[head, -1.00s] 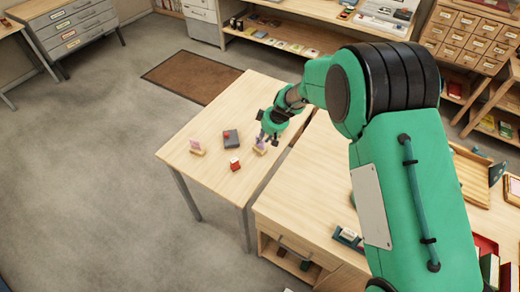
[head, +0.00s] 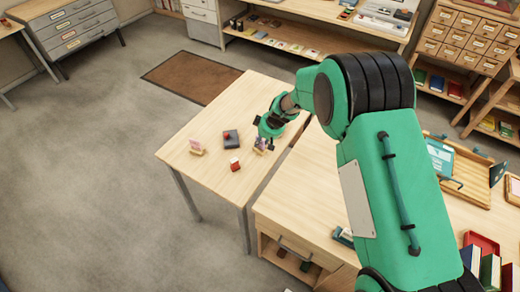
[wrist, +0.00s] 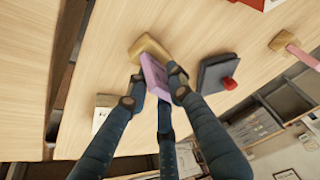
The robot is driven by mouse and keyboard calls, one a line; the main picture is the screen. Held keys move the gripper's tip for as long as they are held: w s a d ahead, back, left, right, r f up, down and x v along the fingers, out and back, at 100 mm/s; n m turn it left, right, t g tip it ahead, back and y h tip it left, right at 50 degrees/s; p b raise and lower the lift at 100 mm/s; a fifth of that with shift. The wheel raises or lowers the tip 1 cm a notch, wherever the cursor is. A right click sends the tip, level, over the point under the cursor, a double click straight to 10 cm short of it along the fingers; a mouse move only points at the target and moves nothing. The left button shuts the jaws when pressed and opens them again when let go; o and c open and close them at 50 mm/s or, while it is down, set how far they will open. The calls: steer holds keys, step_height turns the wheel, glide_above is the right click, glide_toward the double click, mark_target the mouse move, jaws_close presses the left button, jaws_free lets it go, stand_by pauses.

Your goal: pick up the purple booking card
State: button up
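The purple booking card (wrist: 153,76) stands in a small wooden holder (wrist: 150,46) on the table. In the head view the card (head: 261,143) shows only as a small patch below my gripper (head: 268,140). In the wrist view the fingers of my gripper (wrist: 160,85) come down around the card, with a fingertip close on either side. I cannot tell whether they press on it. The holder appears to rest on the table.
A dark box with a red knob (head: 230,139) is close left of my gripper, and a red-and-white block (head: 234,164) lies nearer the front. Another holder with a pink card (head: 196,147) stands at the table's left. The table's (head: 235,100) back part is clear.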

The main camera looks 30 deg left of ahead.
jaws_close()
steer(key=shift+r, duration=0.1)
steer(key=shift+r, duration=0.8)
step_height(320, 180, up, 2)
steer(key=shift+r+p, duration=0.1)
steer(key=shift+p, duration=0.25)
steer(key=s+d+r, duration=0.1)
steer(key=s+d, duration=1)
steer(key=shift+s, duration=0.2)
